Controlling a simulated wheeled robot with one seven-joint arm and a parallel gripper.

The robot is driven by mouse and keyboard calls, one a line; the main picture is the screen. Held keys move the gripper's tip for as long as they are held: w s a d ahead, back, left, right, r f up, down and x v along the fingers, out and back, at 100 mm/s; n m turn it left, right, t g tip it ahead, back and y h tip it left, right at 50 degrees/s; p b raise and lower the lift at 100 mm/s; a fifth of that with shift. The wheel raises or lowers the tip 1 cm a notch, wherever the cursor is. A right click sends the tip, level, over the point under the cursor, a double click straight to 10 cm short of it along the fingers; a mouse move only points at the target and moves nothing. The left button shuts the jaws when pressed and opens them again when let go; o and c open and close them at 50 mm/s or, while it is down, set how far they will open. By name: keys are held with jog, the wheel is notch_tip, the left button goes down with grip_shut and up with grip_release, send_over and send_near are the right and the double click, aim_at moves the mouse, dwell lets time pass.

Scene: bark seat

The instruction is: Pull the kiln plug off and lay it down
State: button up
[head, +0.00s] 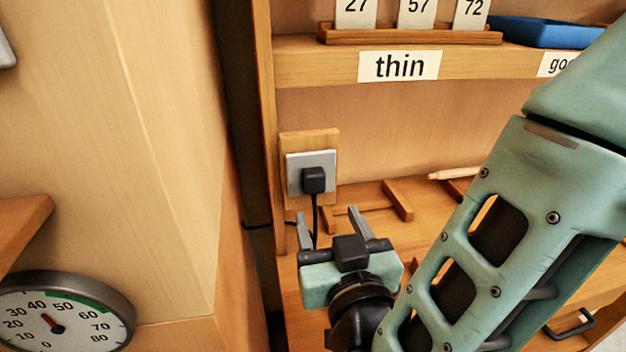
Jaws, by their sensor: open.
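The kiln plug (313,179) is a small black block seated in a pale grey socket plate (297,160) on a wooden backing block. A black cord hangs down from it. My gripper (334,222) is below the plug and apart from it. The lower part of the cord passes out of sight behind my gripper.
Wooden rails (365,208) lie on the bench right of the socket. A shelf labelled "thin" (399,66) overhangs it, with number cards and a blue tray (550,33). A wooden post (265,110) stands left. A round dial (62,312) is at lower left.

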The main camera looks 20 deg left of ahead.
aim_at(316, 186)
jog(key=shift+w, duration=0.1)
jog(key=shift+x, duration=4.45)
grip_shut()
jog(key=b+v, duration=0.2)
jog(key=v, duration=0.4)
